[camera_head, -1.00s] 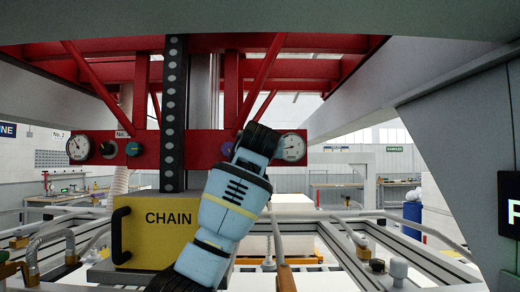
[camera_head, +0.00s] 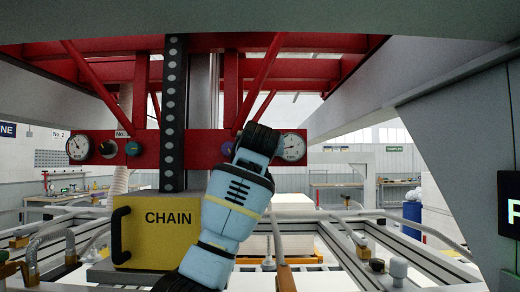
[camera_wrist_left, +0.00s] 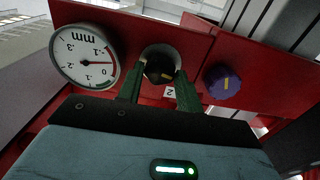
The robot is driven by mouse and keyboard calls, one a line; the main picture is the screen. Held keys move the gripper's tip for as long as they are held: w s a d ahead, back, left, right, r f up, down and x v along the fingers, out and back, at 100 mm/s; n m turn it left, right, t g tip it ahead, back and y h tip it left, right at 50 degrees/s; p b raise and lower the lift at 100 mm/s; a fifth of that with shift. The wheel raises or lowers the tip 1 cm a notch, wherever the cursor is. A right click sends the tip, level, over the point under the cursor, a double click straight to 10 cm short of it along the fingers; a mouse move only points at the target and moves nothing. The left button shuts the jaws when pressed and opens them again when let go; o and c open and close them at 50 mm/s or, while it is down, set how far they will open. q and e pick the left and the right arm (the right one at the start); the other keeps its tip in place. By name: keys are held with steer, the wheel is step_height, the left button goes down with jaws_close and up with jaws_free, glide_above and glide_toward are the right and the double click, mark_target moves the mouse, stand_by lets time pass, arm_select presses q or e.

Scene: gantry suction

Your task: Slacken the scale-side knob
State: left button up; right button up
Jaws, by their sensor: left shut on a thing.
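A black knob (camera_wrist_left: 160,68) with an orange mark sits on the red beam (camera_wrist_left: 205,100) between a round mm dial (camera_wrist_left: 85,57) and a purple knob (camera_wrist_left: 225,81) in the left wrist view. My left gripper (camera_wrist_left: 161,90) is shut on the black knob, with one green finger on each side of it. In the head view my left gripper (camera_head: 258,138) reaches up to the red beam (camera_head: 200,147) just left of the right-hand dial (camera_head: 292,147) and hides the black knob. The purple knob (camera_head: 228,148) shows left of it. My right gripper is not in view.
At the beam's left end are another dial (camera_head: 79,148), a dark knob (camera_head: 108,148) and a teal knob (camera_head: 133,148). A yellow CHAIN box (camera_head: 160,240) with a black handle hangs below, left of my arm. A dark perforated column (camera_head: 173,110) crosses the beam.

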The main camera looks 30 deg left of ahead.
arm_select(q)
steer(key=shift+n, duration=2.5)
steer(key=o, duration=1)
steer(key=shift+s, duration=0.1)
steer(key=v, duration=0.7)
steer(key=shift+s+d, duration=0.2)
steer(key=shift+s, duration=0.1)
